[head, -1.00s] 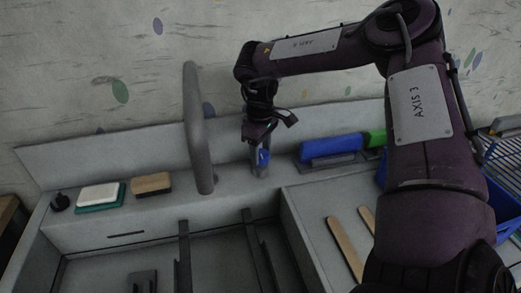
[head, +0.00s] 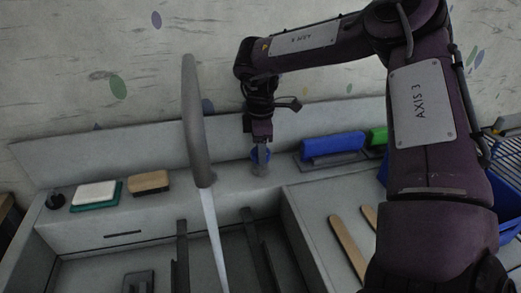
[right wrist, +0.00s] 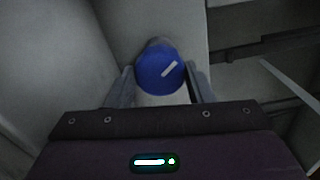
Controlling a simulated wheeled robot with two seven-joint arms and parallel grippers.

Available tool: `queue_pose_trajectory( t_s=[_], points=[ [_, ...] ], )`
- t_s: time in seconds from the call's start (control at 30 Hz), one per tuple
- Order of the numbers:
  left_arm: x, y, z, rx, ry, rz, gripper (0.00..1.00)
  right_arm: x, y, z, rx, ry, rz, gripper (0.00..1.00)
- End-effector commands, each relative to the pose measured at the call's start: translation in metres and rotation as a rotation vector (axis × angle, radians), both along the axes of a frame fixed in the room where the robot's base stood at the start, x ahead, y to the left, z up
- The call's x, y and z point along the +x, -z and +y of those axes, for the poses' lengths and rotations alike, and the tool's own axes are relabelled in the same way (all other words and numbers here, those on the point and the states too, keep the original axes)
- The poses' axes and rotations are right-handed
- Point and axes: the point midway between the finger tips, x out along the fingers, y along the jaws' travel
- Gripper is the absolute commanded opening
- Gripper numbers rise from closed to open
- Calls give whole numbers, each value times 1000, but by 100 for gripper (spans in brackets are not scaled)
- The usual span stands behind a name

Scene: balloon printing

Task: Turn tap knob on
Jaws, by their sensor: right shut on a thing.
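The tap is a tall grey pipe (head: 194,120) standing at the back of the sink (head: 150,262). A pale stream of water (head: 211,235) runs down from it into the basin. The tap knob (head: 260,154) is blue and sits on a short grey post right of the pipe. In the right wrist view the knob (right wrist: 158,72) shows a white line slanting up to the right. My right gripper (head: 260,143) is at the knob from above, its two fingers shut on either side of it. My left gripper is not in view.
A white and green sponge (head: 97,194) and a brown block (head: 149,182) lie on the left ledge. A blue brush (head: 333,145) and a green one (head: 377,137) lie right of the knob. A blue rack (head: 508,185) stands at far right.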

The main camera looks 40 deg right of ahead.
Motion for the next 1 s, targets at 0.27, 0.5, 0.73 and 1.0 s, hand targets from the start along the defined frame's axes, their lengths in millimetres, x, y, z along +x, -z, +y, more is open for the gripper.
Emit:
queue_pose_trajectory(
  t_s=[0.27,0.5,0.73,1.0],
  points=[
    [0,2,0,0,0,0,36,1,-1,-1,-2,-261,-2,25],
    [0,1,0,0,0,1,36,1,-2,-1,-4,-488,-2,25],
    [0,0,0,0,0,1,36,1,-2,-1,-3,-687,-2,25],
    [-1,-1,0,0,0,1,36,2,-2,0,-2,-854,-3,25]
  ],
)
